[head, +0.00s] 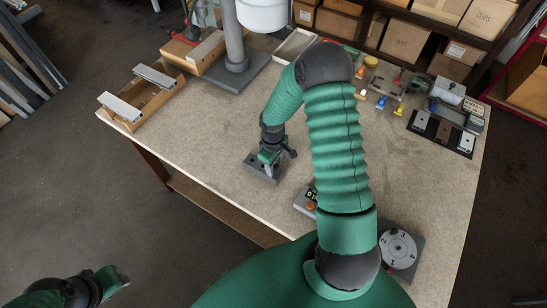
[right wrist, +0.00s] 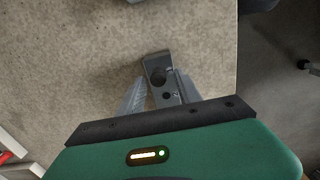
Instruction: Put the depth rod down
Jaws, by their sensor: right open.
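My right gripper (head: 266,158) is low over the table, at a dark grey block (head: 262,173) near the table's left front edge. In the right wrist view its two fingers (right wrist: 161,88) are apart, with the grey block (right wrist: 156,64) showing between and beyond them. The block has a large dark hole and a smaller one. I cannot make out the depth rod as a separate thing; the fingers and arm may hide it. My left gripper (head: 112,281) is at the lower left, off the table, and its jaws are too unclear to read.
Wooden fixtures with pale profiles (head: 155,77) stand at the back left, near a grey column on a base plate (head: 237,75). A small display box (head: 306,201) and a round dial (head: 399,250) lie towards the front right. The middle tabletop (head: 235,120) is clear.

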